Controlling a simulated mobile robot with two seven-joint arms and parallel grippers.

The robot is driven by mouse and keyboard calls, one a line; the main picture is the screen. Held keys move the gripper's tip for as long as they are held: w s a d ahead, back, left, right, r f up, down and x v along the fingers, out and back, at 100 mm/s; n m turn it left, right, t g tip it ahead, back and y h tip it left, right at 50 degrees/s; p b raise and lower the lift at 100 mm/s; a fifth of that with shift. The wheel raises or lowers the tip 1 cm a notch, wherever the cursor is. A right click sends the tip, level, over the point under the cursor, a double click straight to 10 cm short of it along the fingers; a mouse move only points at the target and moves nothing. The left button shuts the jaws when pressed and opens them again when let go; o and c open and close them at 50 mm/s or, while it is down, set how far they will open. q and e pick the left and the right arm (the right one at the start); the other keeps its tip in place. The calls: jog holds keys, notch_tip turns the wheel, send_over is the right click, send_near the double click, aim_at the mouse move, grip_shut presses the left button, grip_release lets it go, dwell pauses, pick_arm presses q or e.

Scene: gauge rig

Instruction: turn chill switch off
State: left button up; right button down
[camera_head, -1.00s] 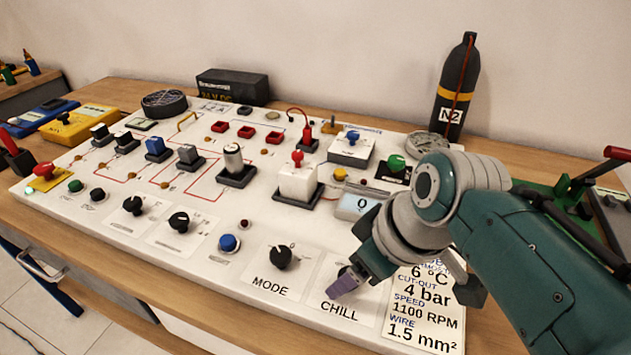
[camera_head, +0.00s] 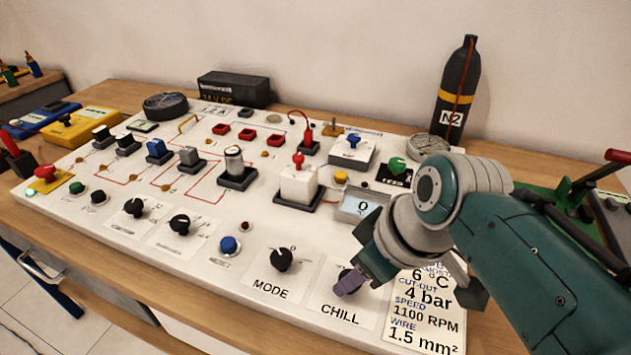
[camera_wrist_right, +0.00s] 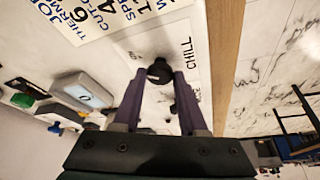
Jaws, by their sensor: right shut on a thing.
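The chill switch is a black rotary knob (camera_wrist_right: 160,71) on a white plate marked CHILL, at the front right of the white panel (camera_head: 105,218). My right gripper (camera_head: 350,284) reaches down to it from the right, and its purple fingers cover most of the knob in the head view. In the right wrist view, the gripper (camera_wrist_right: 159,78) has one finger on each side of the knob and is shut on it. The knob's pointer and exact setting are hidden. My left gripper is not in view.
The black MODE knob (camera_head: 281,260) is just left of the chill switch. A card of printed values (camera_head: 425,310) lies to its right, under my right arm. A small grey display (camera_head: 360,204) stands behind. A black N2 bottle (camera_head: 457,90) stands at the back right.

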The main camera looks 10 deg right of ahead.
jog(key=n, duration=0.1)
jog(key=n+g, duration=0.1)
jog(key=n, duration=0.1)
jog(key=shift+w+d+y, duration=0.1)
jog(key=shift+d+y, duration=0.1)
jog(key=shift+y, duration=0.2)
jog(key=shift+f+n, duration=0.1)
jog(key=shift+n, duration=0.8)
jog(key=shift+w+f+n+g+y+b, duration=0.15)
jog(key=shift+n+g+y+b, duration=0.3)
jog(key=shift+n+b, duration=0.4)
jog(key=n+g+b, duration=0.1)
jog(key=n+b, duration=0.1)
jog(key=n, duration=0.1)
jog(key=shift+w+n+g+b, duration=0.1)
jog(key=shift+n+g+b, duration=0.15)
jog(key=shift+n+b, duration=0.1)
jog(key=shift+w+n+g+b, duration=0.1)
jog(key=shift+n+g+b, duration=0.3)
jog(key=shift+n+b, duration=0.7)
jog(key=shift+r+n+g+b, duration=0.2)
jog(key=shift+n+g+b, duration=0.1)
jog(key=shift+n+b, duration=0.5)
